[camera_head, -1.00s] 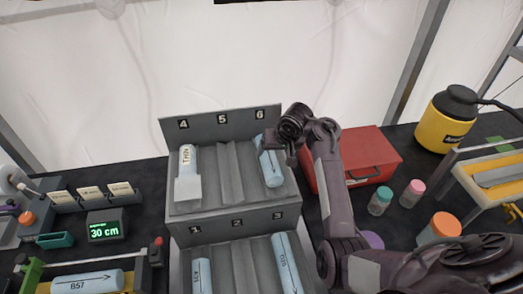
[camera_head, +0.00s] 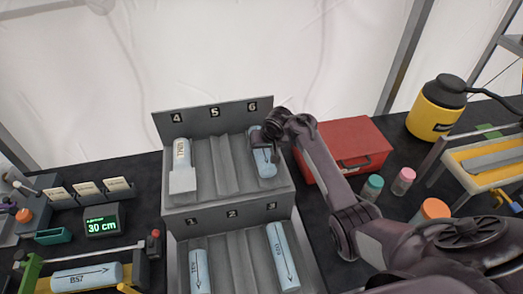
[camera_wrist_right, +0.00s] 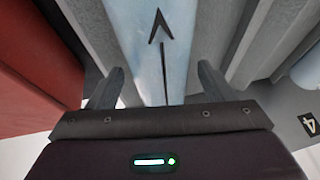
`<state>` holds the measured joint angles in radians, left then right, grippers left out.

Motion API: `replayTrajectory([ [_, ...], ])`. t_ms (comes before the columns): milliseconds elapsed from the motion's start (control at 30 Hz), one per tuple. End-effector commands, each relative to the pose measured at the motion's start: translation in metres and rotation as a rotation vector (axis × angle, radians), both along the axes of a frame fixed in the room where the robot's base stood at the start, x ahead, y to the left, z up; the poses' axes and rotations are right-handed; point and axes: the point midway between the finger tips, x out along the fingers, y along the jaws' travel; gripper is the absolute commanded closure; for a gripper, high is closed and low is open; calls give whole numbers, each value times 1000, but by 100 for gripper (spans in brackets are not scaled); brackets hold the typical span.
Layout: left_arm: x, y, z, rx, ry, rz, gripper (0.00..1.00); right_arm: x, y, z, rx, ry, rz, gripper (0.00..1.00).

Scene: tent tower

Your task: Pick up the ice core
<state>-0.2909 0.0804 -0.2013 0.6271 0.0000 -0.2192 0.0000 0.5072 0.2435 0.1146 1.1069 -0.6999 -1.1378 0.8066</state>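A pale blue ice core (camera_head: 265,165) lies in slot 6 of the grey stepped rack (camera_head: 232,202), at the upper right. In the right wrist view the ice core (camera_wrist_right: 160,50) shows a black arrow and runs between the fingers. My right gripper (camera_head: 264,138) is at the far end of this core. In the right wrist view my right gripper (camera_wrist_right: 158,88) is open, one finger on each side of the core, with gaps visible. Other cores lie in slot 4 (camera_head: 181,155), slot 1 (camera_head: 200,272) and slot 3 (camera_head: 284,255). My left gripper is not in view.
A red toolbox (camera_head: 343,147) stands close right of the rack, beneath my right arm. Small jars (camera_head: 403,181) and a yellow jug (camera_head: 435,108) are further right. A core marked B57 (camera_head: 85,277) lies at the lower left, near a 30 cm display (camera_head: 103,226).

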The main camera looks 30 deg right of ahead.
Motion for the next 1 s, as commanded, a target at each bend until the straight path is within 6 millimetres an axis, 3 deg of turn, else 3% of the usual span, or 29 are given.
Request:
replayTrajectory([
  [67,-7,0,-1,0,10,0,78,0,0,0,0,0,0,36],
  [433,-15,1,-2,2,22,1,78,0,0,0,1,0,0,85],
  [767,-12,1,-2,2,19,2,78,1,1,4,2,-5,1,86],
  [1000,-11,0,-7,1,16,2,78,2,1,27,3,-8,0,86],
])
